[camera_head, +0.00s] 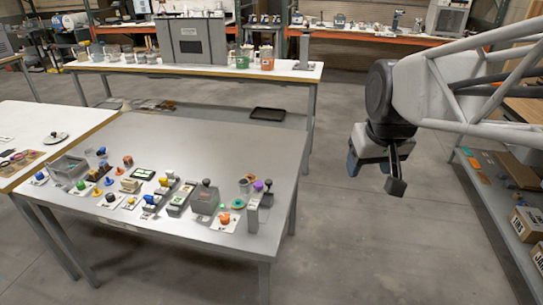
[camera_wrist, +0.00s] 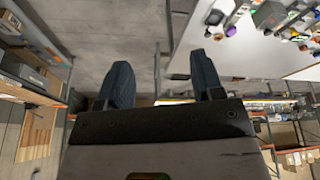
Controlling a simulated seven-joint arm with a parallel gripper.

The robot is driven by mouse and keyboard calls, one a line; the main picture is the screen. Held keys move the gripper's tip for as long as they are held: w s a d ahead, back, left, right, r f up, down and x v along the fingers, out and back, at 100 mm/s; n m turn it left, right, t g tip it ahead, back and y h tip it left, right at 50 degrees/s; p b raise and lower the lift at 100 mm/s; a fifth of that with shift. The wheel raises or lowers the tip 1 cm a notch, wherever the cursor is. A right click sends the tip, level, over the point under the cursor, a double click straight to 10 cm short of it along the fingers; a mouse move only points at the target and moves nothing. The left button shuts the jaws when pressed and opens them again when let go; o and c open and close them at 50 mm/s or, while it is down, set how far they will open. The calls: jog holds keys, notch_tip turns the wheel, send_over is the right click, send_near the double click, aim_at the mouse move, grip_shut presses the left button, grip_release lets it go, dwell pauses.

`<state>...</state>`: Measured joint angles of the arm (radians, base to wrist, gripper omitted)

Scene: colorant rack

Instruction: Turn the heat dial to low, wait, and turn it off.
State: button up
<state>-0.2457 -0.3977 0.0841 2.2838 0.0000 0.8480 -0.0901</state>
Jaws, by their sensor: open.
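My gripper (camera_head: 374,174) hangs in the air to the right of the grey table, well apart from everything on it. The heat dial cannot be picked out for sure. A grey box with a dark knob on top (camera_head: 205,197) stands near the front right of the table and could bear it. Dial markings are too small to read. The wrist view shows some of the table's devices at its upper right edge, cut off.
The grey table (camera_head: 200,145) has several small knobs, buttons and boxes along its front half; its back half is bare. A white bench (camera_head: 130,68) with a large grey box (camera_head: 200,40) stands behind. A shelf (camera_head: 500,205) with cartons is at the right. Open floor lies between.

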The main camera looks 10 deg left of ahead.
jog(key=w+a+f+n+g, duration=0.1)
jog(key=w+a+f, duration=0.3)
jog(key=a, duration=0.5)
jog(key=w+a+f+n+g, duration=0.1)
jog(key=w+a+f+n, duration=0.1)
jog(key=w+a+f, duration=0.3)
jog(key=w+a+f+n+g, duration=0.1)
jog(key=w+a+f, duration=0.3)
jog(key=a+f, duration=0.6)
jog(key=shift+w+a+n+h, duration=0.15)
jog(key=shift+a+n, duration=0.25)
jog(key=shift+a, duration=0.8)
jog(key=shift+w+a+n+h, duration=0.15)
jog(key=shift+a+n, duration=0.25)
jog(key=shift+a, duration=0.75)
jog(key=n, duration=0.2)
send_over(224, 216)
jog(key=shift+g, duration=0.3)
jog(key=f, duration=0.9)
jog(key=shift+d+f, duration=0.15)
jog(key=shift+d, duration=0.2)
jog(key=shift+a+f, duration=0.3)
jog(key=shift+f, duration=0.05)
jog(key=shift+s+f, duration=0.1)
jog(key=shift+f, duration=3.8)
